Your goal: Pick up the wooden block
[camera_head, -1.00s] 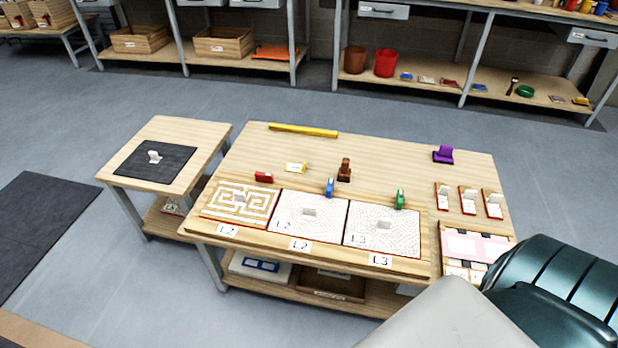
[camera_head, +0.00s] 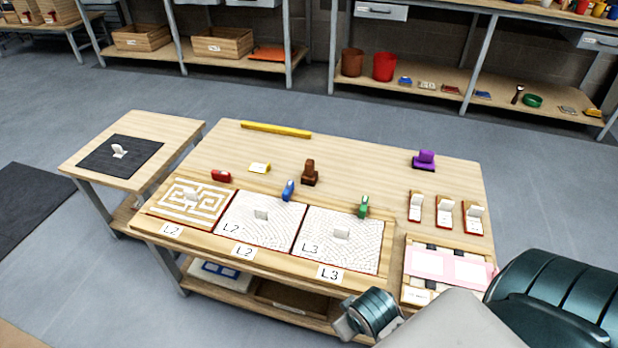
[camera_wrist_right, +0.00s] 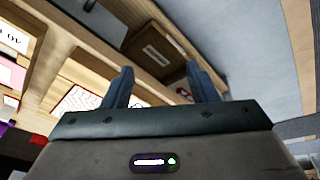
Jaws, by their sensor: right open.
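A dark brown block-like piece (camera_head: 310,173), apparently wooden, stands upright on the large wooden table, behind the maze panels in the head view. A blue piece stands left of it. My right gripper (camera_wrist_right: 162,82) shows in the right wrist view with its two dark fingers spread apart and nothing between them. Part of my right arm enters the head view from the lower right, near the table's front edge. The right gripper is apart from the brown piece. I cannot make out that piece in the wrist view. My left gripper is not in view.
A yellow bar (camera_head: 275,129) lies at the back edge, a purple piece (camera_head: 425,159) at the right. The back middle is clear.

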